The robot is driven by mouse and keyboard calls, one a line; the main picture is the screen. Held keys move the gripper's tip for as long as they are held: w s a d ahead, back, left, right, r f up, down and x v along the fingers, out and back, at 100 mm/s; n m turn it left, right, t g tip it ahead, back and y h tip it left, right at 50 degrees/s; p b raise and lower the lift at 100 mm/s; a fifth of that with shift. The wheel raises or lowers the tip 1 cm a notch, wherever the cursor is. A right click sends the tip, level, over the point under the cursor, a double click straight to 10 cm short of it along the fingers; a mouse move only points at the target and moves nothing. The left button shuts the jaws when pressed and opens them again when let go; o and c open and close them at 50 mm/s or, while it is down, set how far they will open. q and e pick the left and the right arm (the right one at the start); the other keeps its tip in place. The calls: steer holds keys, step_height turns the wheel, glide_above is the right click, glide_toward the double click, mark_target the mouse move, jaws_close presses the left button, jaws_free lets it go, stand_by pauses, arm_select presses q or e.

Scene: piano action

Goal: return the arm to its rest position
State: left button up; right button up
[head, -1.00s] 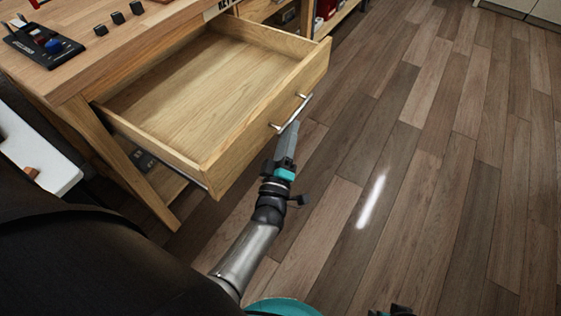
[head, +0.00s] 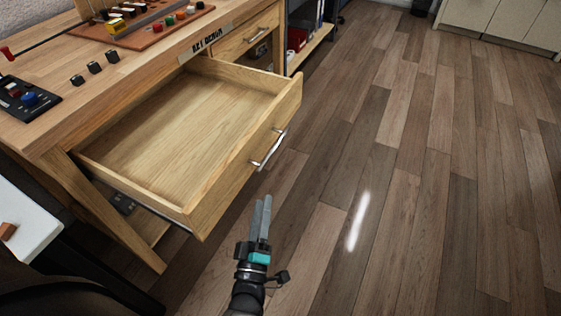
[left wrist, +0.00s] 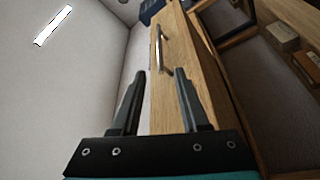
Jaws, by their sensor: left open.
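My left gripper (head: 261,219) is open and empty, in front of and below the drawer handle, apart from it in the head view. Its two grey fingers (left wrist: 157,100) show in the left wrist view with a gap between them. The wooden drawer (head: 236,160) is pulled out of the bench and is empty inside. Its metal handle (head: 269,149) is on the drawer front; the handle also shows beyond the fingers in the left wrist view (left wrist: 158,47). My right gripper is not in view.
The wooden workbench (head: 60,125) carries a board with coloured pieces (head: 140,20), small black blocks (head: 94,68) and a black tray (head: 28,99). A white surface (head: 25,225) is at the left. The wood floor (head: 420,180) to the right is clear.

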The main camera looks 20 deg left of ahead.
arm_select(q)
steer(key=s+d+f+m+g+h+p, duration=0.1)
steer(key=s+f+m+g+h+p, duration=0.1)
steer(key=s+f+m+g, duration=0.3)
steer(key=s+f+m+g+h+p, duration=0.1)
steer(key=f+m+h, duration=0.1)
steer(key=f, duration=0.5)
steer(key=s+d+f+m+g+h+p, duration=0.1)
steer(key=s+f+m+g+h+p, duration=0.1)
steer(key=s+f+m+g, duration=0.3)
steer(key=s+a+f+m+g+p, duration=0.1)
steer(key=s+a+f+m+g, duration=0.1)
steer(key=s, duration=0.5)
steer(key=s+a+f+m+g+y+p, duration=0.1)
steer(key=s+a+f+m+g, duration=0.2)
steer(key=s+a+f+g, duration=0.1)
steer(key=s+a+f, duration=0.1)
steer(key=s+f, duration=0.1)
steer(key=s, duration=0.1)
steer(key=shift+s+f+g+y, duration=0.2)
steer(key=shift+s+g+y, duration=0.1)
steer(key=shift+s, duration=0.1)
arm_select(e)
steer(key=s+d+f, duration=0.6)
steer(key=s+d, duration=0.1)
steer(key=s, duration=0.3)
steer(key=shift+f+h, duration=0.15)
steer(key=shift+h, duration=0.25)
